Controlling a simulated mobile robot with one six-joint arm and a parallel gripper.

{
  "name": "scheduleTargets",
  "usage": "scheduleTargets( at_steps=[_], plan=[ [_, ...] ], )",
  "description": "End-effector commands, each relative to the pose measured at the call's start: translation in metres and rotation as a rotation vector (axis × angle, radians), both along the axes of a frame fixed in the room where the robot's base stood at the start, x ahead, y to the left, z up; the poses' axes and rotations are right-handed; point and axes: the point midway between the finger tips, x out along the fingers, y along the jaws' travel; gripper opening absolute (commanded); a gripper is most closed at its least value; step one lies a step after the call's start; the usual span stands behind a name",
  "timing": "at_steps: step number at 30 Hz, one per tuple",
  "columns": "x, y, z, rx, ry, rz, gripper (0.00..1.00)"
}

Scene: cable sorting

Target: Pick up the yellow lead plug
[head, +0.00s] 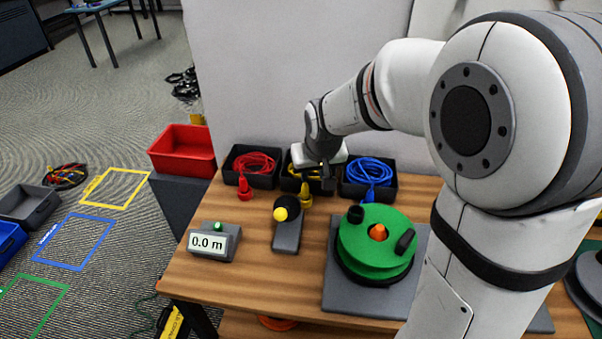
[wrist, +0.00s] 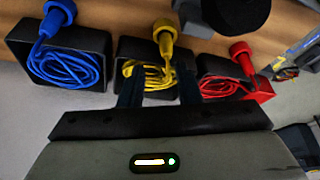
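The yellow lead plug (head: 306,194) hangs over the front edge of the middle black bin. It also shows in the wrist view (wrist: 164,43), on a lead running back to a coiled yellow cable (wrist: 150,75). My gripper (head: 318,182) is above the middle bin in the head view and partly hides it. In the wrist view my gripper (wrist: 159,85) has its two dark fingers apart, over the yellow coil, with nothing between them that I can see held. The plug lies beyond the fingertips.
The blue plug (head: 370,195) and red plug (head: 244,190) hang from bins on either side. A wall is behind.

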Motion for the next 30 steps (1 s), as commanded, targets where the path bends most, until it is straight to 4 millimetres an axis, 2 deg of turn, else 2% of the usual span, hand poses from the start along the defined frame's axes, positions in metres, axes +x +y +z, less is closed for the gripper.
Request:
scheduleTargets(
  at_steps=[1, 5, 21, 30],
  plan=[
    [0.007, 0.006, -0.010, 0.001, -0.004, 0.008, 0.30],
    [0.017, 0.013, -0.020, 0.003, -0.013, 0.017, 0.30],
    [0.042, 0.018, -0.082, 0.003, -0.011, 0.017, 0.30],
    [0.044, 0.019, -0.086, 0.003, -0.014, 0.017, 0.30]
  ],
)
